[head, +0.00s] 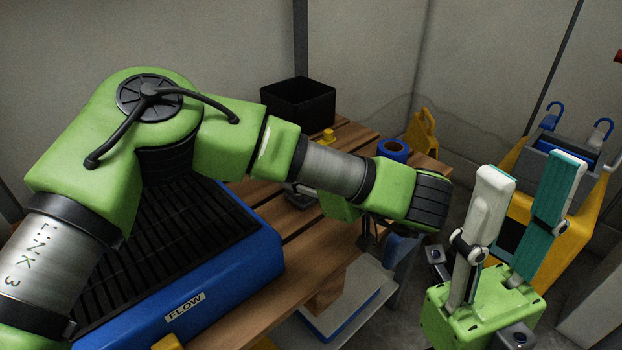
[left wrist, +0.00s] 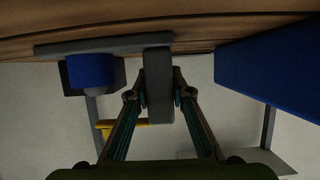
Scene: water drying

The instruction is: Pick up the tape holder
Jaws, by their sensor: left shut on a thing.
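The tape holder (left wrist: 100,46) is dark grey, with a flat bar and an upright block, in the left wrist view. My left gripper (left wrist: 159,96) has its two fingers closed on either side of the upright block. The bar is close to the wooden surface; I cannot tell whether they touch. In the head view a small part of a grey thing, apparently the holder (head: 299,197), shows behind my left arm, which hides most of it and the left fingers. My right gripper (head: 530,175) is open and empty, fingers up, right of the table.
A blue FLOW unit (head: 255,262) with a black grille lies on the wooden table (head: 325,262) at left. A black bin (head: 300,100) and a blue roll (head: 393,150) are at the back. A yellow cart (head: 560,235) stands behind my right gripper.

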